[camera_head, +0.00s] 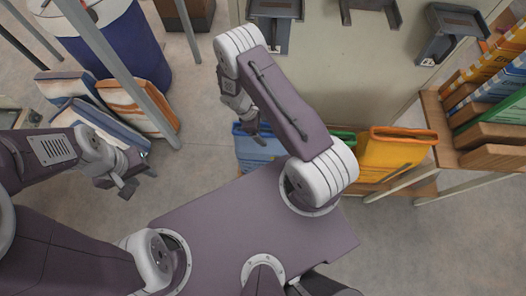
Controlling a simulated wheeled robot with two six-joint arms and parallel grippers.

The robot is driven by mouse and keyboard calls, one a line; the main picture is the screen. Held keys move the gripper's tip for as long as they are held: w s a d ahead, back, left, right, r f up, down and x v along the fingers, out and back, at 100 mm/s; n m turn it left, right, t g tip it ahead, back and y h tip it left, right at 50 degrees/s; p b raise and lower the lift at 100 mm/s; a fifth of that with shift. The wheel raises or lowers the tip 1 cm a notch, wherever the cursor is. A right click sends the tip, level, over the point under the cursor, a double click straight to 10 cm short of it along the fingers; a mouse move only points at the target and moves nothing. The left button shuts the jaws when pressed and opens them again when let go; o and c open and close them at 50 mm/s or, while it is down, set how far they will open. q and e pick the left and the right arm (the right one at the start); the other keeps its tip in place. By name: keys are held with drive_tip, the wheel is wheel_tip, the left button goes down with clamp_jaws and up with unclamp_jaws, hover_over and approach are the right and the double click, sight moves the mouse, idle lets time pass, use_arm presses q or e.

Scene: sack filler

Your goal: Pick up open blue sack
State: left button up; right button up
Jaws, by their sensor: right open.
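A blue sack (258,153) stands on a low board below the pale machine panel, left of my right arm's shoulder. Part of it is hidden behind my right arm. My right gripper (254,134) points down just above the sack's upper edge; it is open, and I cannot tell whether it touches the sack. My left gripper (138,174) is open and empty over the floor at the left, away from that sack.
A yellow sack (395,158) and a partly hidden green sack (341,135) stand to the right. A shelf with paper sacks (495,70) is at far right. Striped sacks (135,103) lean by a blue drum (120,45) at left, behind a grey post (120,70).

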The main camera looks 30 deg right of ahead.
sight(263, 150)
drive_tip(key=x, duration=0.3)
drive_tip(key=shift+w+d+f, duration=0.1)
drive_tip(key=shift+d, duration=0.1)
drive_tip(key=shift+a, duration=0.15)
drive_tip(key=shift+f, duration=0.2)
idle(0.3)
drive_tip(key=c, duration=1.6)
